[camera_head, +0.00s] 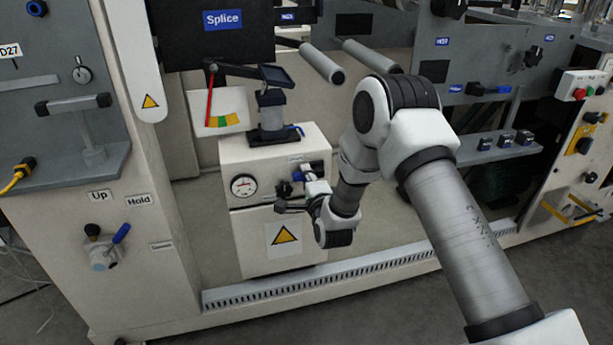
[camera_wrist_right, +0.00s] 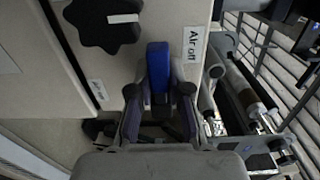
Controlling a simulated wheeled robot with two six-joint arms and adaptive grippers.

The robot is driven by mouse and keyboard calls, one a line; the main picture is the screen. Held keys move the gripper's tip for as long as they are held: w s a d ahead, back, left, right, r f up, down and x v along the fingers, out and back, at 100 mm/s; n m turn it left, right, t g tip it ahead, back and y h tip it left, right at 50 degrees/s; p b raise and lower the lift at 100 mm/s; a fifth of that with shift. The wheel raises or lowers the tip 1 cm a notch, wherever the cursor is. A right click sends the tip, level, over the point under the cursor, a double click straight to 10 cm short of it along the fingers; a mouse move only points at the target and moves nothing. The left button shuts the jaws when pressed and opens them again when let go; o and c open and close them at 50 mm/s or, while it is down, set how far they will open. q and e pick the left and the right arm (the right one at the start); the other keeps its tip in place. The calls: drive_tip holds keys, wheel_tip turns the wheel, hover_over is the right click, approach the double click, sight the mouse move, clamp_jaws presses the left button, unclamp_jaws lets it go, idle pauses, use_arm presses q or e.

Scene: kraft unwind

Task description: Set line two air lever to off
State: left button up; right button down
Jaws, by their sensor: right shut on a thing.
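The blue air lever (camera_wrist_right: 157,62) stands between the two fingers of my right gripper (camera_wrist_right: 159,92) in the right wrist view. The fingers are shut on it from both sides, and its blue end sticks out past the fingertips. A white label reading "Air off" (camera_wrist_right: 194,45) is just right of the lever. A second small label (camera_wrist_right: 98,89) lies to the left, its text unreadable. In the head view my right gripper (camera_head: 292,192) is at the front of the beige cabinet (camera_head: 273,157), and the lever there is mostly hidden. My left gripper is not in view.
A black knob (camera_wrist_right: 104,22) is close to the lever's left in the wrist view. A round gauge (camera_head: 244,186) and a yellow warning sign (camera_head: 284,235) are on the cabinet front. Another blue-handled valve (camera_head: 121,233) sits on the left panel.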

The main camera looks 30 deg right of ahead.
drive_tip(key=c, duration=1.1)
unclamp_jaws()
drive_tip(key=v, duration=1.2)
